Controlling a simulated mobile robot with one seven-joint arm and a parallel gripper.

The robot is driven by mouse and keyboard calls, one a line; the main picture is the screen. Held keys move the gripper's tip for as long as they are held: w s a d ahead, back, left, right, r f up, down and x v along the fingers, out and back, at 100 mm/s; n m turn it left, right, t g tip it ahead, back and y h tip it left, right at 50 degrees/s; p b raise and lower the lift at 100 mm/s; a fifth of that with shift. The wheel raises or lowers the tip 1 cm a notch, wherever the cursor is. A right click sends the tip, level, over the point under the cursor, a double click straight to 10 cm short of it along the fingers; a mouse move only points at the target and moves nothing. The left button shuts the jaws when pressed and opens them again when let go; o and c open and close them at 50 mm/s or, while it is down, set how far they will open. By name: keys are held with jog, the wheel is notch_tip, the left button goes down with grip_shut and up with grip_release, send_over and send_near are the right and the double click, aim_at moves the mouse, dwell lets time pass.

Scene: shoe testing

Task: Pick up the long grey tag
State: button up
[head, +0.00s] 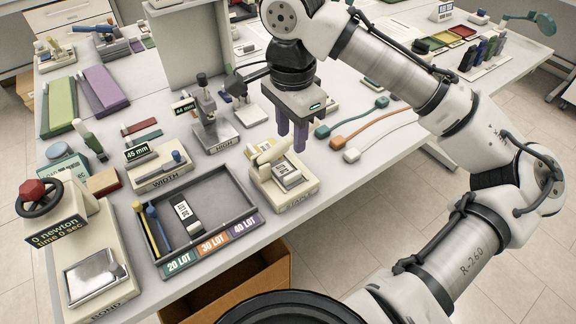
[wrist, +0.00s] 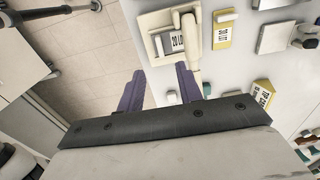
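I cannot tell for sure which piece is the long grey tag. A grey piece with a white printed label (head: 288,176) lies on the cream press at the table's front edge. It also shows in the wrist view (wrist: 177,42), partly beside the press's lever. A darker piece with a white label (head: 187,214) lies in the grey tray. My gripper (head: 292,142) is above and just behind the press, pointing down. In the wrist view its two purple fingers (wrist: 160,70) are apart with nothing between them; the lever (wrist: 190,45) is near the right finger.
The grey tray (head: 232,190), with yellow and blue sticks, stands left of the press (head: 300,190). A height gauge (head: 212,120) stands behind. Teal, orange and pale corded pieces (head: 366,127) lie to the right. An open carton (head: 240,290) is below the edge.

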send_over(293, 175)
jog(key=f, duration=0.5)
jog(key=shift+a+f, duration=0.25)
jog(key=shift+d+f+p, duration=0.2)
jog(key=shift+f+p, duration=0.8)
jog(key=shift+f, duration=1.75)
grip_shut()
